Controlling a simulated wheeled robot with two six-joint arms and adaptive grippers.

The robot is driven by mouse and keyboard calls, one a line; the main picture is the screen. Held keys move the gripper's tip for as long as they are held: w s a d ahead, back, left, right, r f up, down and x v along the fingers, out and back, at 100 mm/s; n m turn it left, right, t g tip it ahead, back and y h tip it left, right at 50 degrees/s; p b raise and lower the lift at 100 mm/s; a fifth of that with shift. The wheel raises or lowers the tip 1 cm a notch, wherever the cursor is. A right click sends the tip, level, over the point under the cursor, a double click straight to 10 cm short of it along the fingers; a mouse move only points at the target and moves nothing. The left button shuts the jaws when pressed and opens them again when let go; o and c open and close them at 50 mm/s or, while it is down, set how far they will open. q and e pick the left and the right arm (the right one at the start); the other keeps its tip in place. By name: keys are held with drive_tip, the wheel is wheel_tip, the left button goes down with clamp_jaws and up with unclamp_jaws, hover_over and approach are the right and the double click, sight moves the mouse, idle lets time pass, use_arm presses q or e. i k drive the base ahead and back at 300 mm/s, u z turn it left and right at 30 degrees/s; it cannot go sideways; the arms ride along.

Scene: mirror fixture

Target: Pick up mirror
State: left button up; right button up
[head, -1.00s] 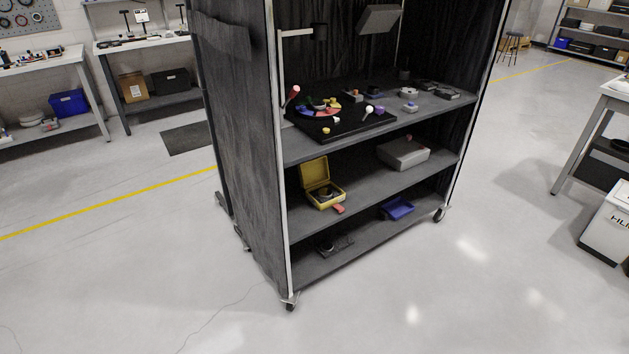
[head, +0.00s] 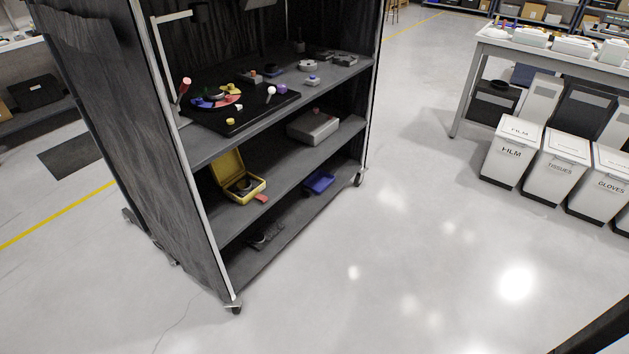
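I cannot make out for certain which item is the mirror. An open yellow case (head: 233,168) stands on the middle shelf of a dark wheeled rack (head: 205,152), with its lid up and a small dark round item (head: 244,185) inside. On the upper shelf is a black board (head: 258,110) with colored pieces and small knobs, and small grey and dark parts lie behind it. Neither of my grippers shows in the head view.
A grey box (head: 314,127) is on the middle shelf and a blue tray (head: 319,181) on the bottom one. White labeled bins (head: 512,150) stand by a workbench (head: 560,55) at right. The floor (head: 400,230) between is open. A dark bar crosses the bottom right corner.

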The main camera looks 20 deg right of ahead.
sight(245, 185)
drive_tip(key=z, duration=0.95)
drive_tip(key=i, duration=3.45)
drive_tip(key=u, duration=2.05)
drive_tip(key=i, duration=0.3)
drive_tip(key=u, duration=0.45)
